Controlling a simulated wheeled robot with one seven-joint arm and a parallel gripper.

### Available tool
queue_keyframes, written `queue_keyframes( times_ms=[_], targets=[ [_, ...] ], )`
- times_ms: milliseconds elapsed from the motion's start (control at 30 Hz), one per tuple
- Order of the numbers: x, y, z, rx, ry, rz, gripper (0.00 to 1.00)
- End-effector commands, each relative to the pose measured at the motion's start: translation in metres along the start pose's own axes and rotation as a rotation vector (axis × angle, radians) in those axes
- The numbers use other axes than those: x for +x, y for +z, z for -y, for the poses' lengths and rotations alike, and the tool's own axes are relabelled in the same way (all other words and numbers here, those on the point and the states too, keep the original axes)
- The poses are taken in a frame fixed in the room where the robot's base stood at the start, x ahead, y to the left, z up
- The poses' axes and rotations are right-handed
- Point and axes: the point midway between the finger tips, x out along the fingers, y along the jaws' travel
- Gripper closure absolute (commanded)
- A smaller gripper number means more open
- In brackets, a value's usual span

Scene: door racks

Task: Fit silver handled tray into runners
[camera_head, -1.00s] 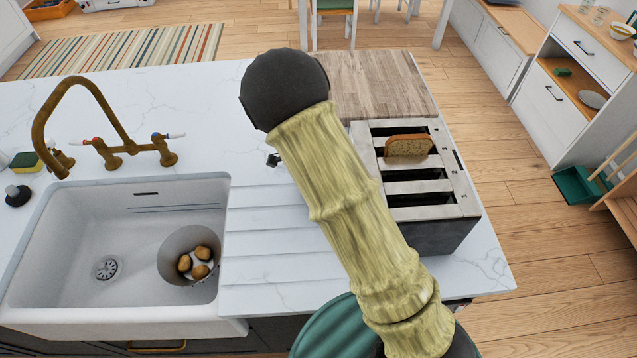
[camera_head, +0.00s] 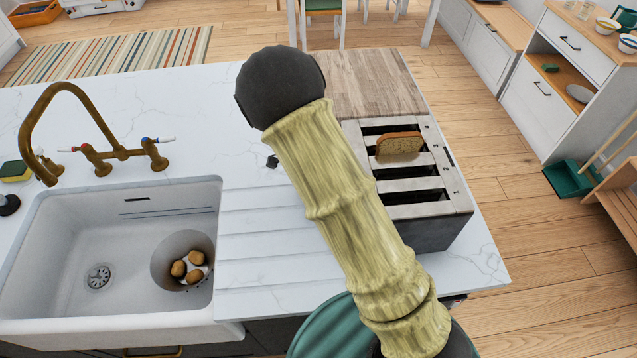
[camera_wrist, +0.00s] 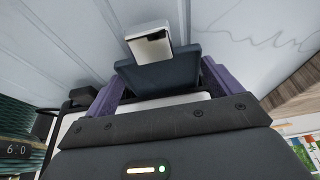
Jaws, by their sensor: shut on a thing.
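In the wrist view my gripper (camera_wrist: 160,82), with purple fingers, is shut on a dark blue-grey piece (camera_wrist: 155,75). A silver block (camera_wrist: 150,42) sticks out at its far end; I take these to be part of the silver handled tray, though its full shape is hidden. Pale drainer grooves show behind it. In the head view my arm hides the gripper; a small dark bit (camera_head: 272,162) shows beside the arm over the counter. The toaster (camera_head: 448,194) stands on the counter right of my arm, with a bread slice (camera_head: 399,143) in a slot. I cannot make out the runners.
The sink (camera_head: 60,255), holding a bowl (camera_head: 163,256) of several brown round items, lies left of my arm, with a brass tap (camera_head: 100,160) behind. A wooden board (camera_head: 375,80) lies behind the toaster.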

Motion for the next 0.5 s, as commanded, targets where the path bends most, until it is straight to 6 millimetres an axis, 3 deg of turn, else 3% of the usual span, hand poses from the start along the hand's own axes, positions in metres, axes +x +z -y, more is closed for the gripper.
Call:
queue_keyframes(
  times_ms=[500],
  targets=[
    [0.0039, -0.0104, -0.0003, 0.001, 0.001, -0.001, 0.38]
  ],
)
